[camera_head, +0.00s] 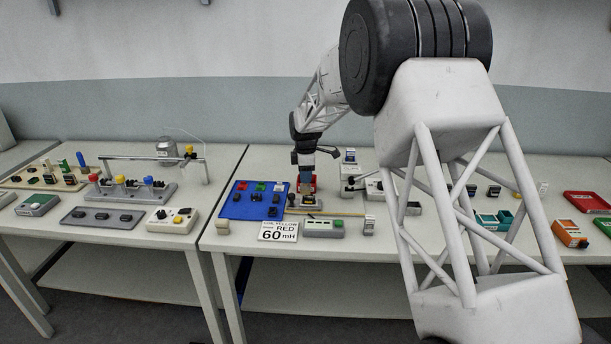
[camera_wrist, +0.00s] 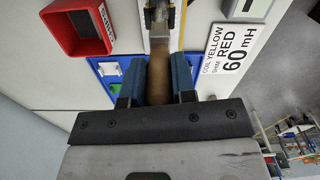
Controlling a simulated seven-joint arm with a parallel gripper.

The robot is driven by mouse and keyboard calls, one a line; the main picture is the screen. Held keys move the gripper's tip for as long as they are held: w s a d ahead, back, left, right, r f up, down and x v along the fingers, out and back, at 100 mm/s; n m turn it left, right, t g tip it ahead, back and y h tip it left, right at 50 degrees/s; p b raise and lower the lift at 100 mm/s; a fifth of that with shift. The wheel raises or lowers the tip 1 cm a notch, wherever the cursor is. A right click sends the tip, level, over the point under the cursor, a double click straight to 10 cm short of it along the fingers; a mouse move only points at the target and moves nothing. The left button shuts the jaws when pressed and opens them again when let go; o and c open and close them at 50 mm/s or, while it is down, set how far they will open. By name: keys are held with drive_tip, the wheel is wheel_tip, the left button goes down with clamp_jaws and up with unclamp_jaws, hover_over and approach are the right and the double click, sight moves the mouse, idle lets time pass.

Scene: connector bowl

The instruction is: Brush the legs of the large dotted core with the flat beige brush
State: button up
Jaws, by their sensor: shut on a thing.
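My gripper (camera_wrist: 158,82) is shut on a brown-beige piece, which I take to be the flat beige brush (camera_wrist: 158,70), held between two blue fingers in the wrist view. The far end of the brush is close to a pale piece with yellow edges, and I cannot tell whether they touch. In the head view my gripper (camera_head: 306,180) points down just right of the blue mat (camera_head: 236,211). Dark, red, green and white small parts lie on the mat. I cannot make out dots or legs on any of them, so I cannot single out the large dotted core.
A red open box (camera_wrist: 78,32) stands close to the gripper. A sign reading "COIL YELLOW, RED, 60 mH" (camera_head: 278,231) lies at the front.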

drive_tip(key=shift+f, duration=0.7)
idle(0.8)
drive_tip(key=shift+d, duration=0.35)
drive_tip(key=shift+d+r, duration=0.1)
drive_tip(key=shift+d, duration=0.6)
drive_tip(key=shift+d, duration=0.15)
drive_tip(key=shift+a, duration=0.5)
drive_tip(key=shift+a, duration=0.35)
drive_tip(key=shift+a, duration=0.35)
idle(0.3)
drive_tip(key=shift+d, duration=0.3)
drive_tip(key=shift+d, duration=0.7)
